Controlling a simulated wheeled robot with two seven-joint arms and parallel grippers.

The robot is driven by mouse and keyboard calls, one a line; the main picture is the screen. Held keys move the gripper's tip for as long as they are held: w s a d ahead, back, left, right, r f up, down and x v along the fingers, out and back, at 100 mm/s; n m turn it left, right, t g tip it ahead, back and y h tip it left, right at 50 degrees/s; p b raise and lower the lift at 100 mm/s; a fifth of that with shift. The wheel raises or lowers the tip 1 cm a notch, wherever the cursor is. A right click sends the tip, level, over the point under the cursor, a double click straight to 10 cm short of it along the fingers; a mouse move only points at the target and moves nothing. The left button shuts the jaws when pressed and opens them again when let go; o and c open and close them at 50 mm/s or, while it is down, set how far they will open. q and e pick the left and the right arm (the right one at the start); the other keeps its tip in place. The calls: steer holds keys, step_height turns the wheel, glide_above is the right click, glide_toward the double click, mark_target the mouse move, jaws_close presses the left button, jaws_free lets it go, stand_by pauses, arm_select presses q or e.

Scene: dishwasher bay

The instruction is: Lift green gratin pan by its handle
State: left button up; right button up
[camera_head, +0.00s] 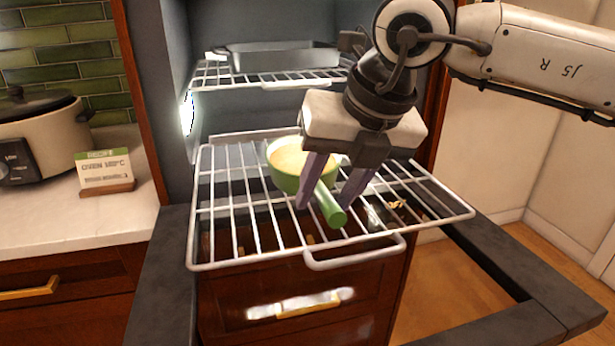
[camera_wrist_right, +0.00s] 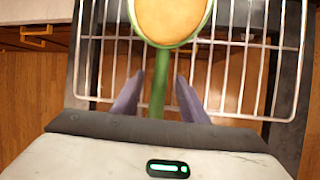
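The green gratin pan (camera_head: 287,180) with a cream-coloured inside sits on the pulled-out lower wire rack (camera_head: 228,215). Its green handle (camera_head: 329,206) points toward the front of the rack. My right gripper (camera_head: 328,200) is over the handle with its two purple fingers apart, one on each side. In the right wrist view the handle (camera_wrist_right: 158,92) runs between the open fingers (camera_wrist_right: 158,82), with a gap on both sides. The pan bowl (camera_wrist_right: 170,18) is ahead of the fingertips. My left gripper is not in view.
An upper wire rack (camera_head: 210,75) holds a grey metal tray (camera_head: 283,57) above and behind the pan. A slow cooker (camera_head: 40,135) and a small sign (camera_head: 104,171) stand on the left counter. Dark frame bars flank the lower rack. The rack around the pan is clear.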

steer(key=shift+f, duration=0.15)
stand_by(0.4)
jaws_close()
